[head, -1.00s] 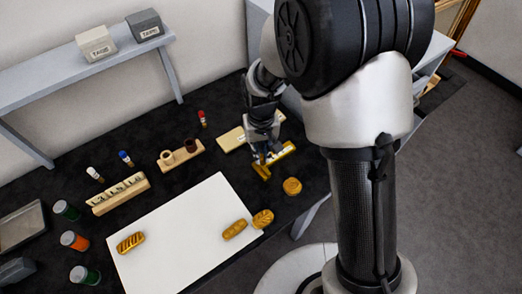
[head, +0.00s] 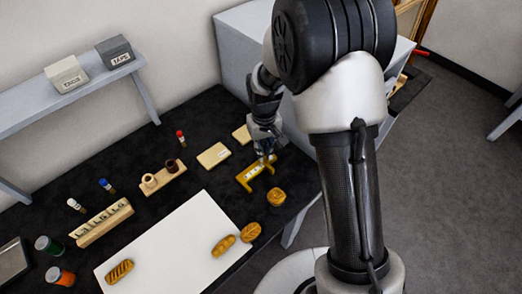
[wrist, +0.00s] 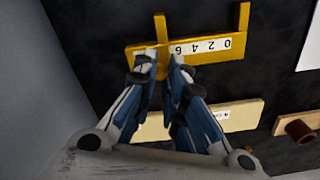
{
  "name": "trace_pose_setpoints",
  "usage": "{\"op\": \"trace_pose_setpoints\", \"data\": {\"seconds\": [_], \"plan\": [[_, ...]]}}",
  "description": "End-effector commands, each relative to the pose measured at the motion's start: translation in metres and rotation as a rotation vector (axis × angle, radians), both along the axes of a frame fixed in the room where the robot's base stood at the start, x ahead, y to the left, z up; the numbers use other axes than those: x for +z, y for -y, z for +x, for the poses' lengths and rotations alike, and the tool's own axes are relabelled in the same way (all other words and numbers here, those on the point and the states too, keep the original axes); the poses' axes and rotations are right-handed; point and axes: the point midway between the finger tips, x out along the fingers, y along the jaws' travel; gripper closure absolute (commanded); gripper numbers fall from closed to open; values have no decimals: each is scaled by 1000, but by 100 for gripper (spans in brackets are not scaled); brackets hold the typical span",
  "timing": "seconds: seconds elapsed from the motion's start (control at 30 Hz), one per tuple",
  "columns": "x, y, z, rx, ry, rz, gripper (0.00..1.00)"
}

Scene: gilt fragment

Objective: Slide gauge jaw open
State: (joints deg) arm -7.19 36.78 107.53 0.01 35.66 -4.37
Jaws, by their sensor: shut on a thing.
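The gauge is a yellow bar (wrist: 130,58) with a white number strip (wrist: 200,46) reading 0, 2, 4, 6 upside down in the wrist view. Its fixed jaw (wrist: 243,16) stands at the 0 end. The sliding jaw (wrist: 160,32) stands apart from it, past the 6, with a clear gap between. In the head view the gauge (head: 241,180) lies on the dark table. My gripper (wrist: 164,68) is over the bar at the sliding jaw's end, shut on the sliding jaw; the fingers partly hide the contact. It also shows in the head view (head: 264,157).
A round bread-like piece (head: 276,197) sits in front of the gauge. Two cream plates (head: 213,155) (head: 241,134) lie beyond it. A wooden holder with small cups (head: 163,177) and a white sheet (head: 170,245) with bread pieces are left. A grey cabinet (head: 235,50) stands behind.

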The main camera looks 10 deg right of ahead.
Motion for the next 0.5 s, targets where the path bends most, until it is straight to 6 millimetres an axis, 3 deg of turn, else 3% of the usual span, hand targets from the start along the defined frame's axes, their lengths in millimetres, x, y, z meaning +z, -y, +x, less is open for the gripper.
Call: {"op": "trace_pose_setpoints", "data": {"seconds": [0.33, 0.5], "plan": [[0, 0, 0, 0, -1, 0, 67], [0, 0, 0, 0, -1, 0, 66]]}}
